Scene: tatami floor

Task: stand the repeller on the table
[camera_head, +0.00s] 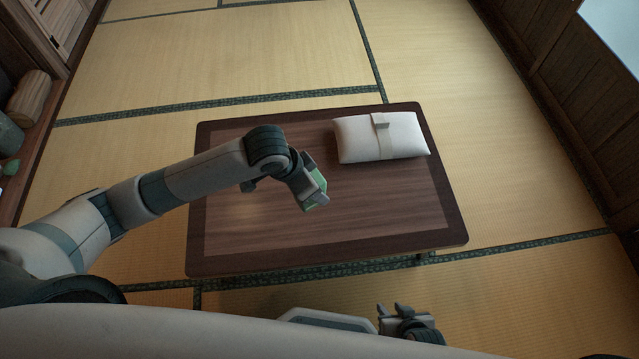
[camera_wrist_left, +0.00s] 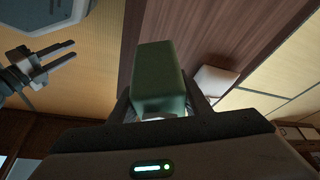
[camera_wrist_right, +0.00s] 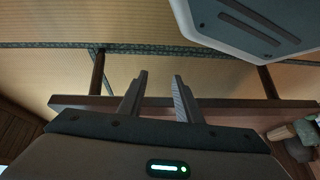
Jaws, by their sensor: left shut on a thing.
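The repeller looks like a green block (camera_wrist_left: 160,78) and sits between the fingers of my left gripper (camera_wrist_left: 160,105). In the head view, my left gripper (camera_head: 312,190) is over the middle of the low wooden table (camera_head: 260,225), with a bit of the green repeller (camera_head: 310,172) showing; the rest is hidden by the gripper. I cannot tell whether the repeller touches the table. My right gripper (camera_head: 396,310) is open and empty in front of the table's near edge; its parted fingers also show in the right wrist view (camera_wrist_right: 157,98).
A white cushion-like bundle with a band (camera_head: 365,138) lies at the table's back right. The table's front right and left areas are clear. A shelf with rolled items (camera_head: 28,98) stands at the far left. Tatami floor surrounds the table.

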